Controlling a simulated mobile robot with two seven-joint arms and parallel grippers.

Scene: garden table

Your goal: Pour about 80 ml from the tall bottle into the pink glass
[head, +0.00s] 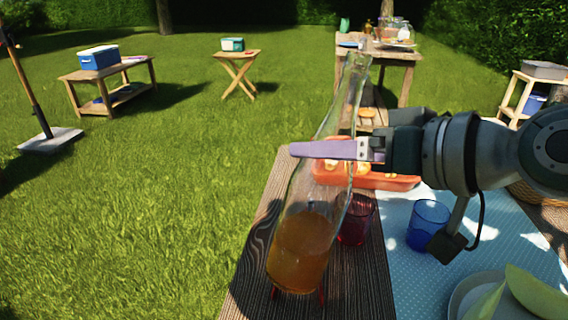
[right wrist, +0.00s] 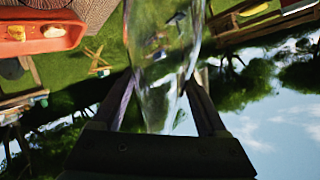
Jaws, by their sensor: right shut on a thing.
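The tall clear bottle (head: 304,235) holds amber liquid in its lower part. It leans, with its neck to the upper right, and its open mouth is near the top of the head view. My right gripper (head: 335,150) is shut on the bottle's upper body. The clear bottle (right wrist: 165,60) also shows between the fingers in the right wrist view. I cannot tell whether the bottle's base touches the table. My left gripper is out of view.
An orange tray (head: 385,182) with food lies behind the glass. A blue glass (head: 428,222) stands to the right on a dotted blue cloth (head: 400,270). A plate with melon slices (head: 535,292) is at front right. Thin red parts show by the bottle's base. Lawn lies left.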

